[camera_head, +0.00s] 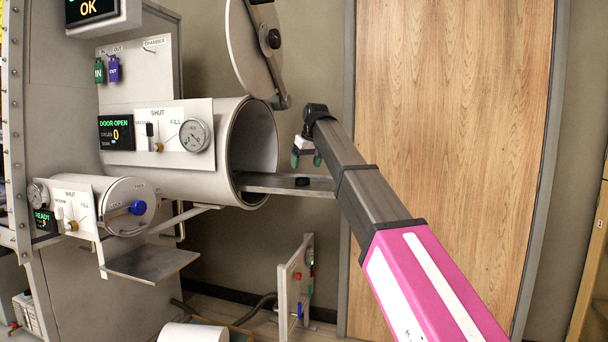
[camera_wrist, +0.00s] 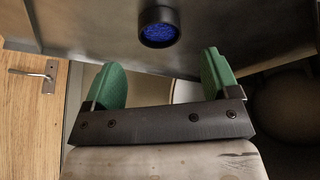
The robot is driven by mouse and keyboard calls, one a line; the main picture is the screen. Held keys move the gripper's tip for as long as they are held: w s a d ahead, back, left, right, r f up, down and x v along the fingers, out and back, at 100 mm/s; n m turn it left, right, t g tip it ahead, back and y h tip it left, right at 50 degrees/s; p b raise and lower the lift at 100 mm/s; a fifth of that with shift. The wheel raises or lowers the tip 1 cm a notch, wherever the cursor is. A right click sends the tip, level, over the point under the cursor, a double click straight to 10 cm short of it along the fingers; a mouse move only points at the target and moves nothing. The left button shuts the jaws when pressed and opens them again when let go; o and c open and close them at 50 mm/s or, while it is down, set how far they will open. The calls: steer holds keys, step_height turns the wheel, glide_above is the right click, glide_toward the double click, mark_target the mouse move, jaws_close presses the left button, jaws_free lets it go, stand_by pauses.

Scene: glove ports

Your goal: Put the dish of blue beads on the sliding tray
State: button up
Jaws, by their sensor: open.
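The dish of blue beads (camera_head: 302,181) is small, round and dark. It stands upright on the sliding tray (camera_head: 262,184), near the tray's outer end. In the wrist view the dish (camera_wrist: 160,34) shows its blue beads at the top centre, on the grey tray (camera_wrist: 100,40). My gripper (camera_head: 306,159) is just above the dish in the head view. In the wrist view its two green fingers (camera_wrist: 163,76) are spread wide with nothing between them. The dish lies beyond the fingertips and looks clear of them.
The tray juts from the open mouth of the large chamber (camera_head: 232,150). The round chamber door (camera_head: 256,45) is swung up above it. A smaller chamber (camera_head: 126,204) with a blue knob and a shelf (camera_head: 150,262) sits lower left. A wooden door (camera_head: 450,120) stands behind my arm.

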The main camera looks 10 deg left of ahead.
steer(key=v, duration=0.6)
stand_by(1.1)
